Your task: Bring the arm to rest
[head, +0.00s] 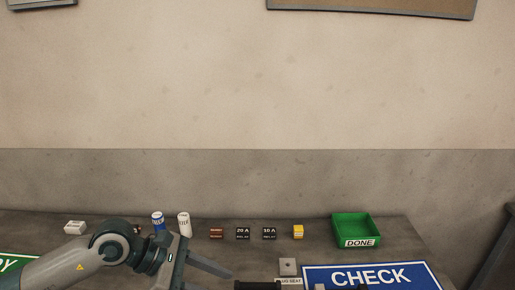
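My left arm comes in from the lower left, over the front of the grey bench (400,235). My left gripper (215,272) points right and slightly down. One grey finger shows clearly; the lower part is cut off by the bottom edge, so its opening cannot be judged. I see nothing held in the visible part.
Brown (216,233), black (243,233) and yellow (298,232) small parts line the back. A green DONE tray (357,221) and blue CHECK mat (415,279) lie right.

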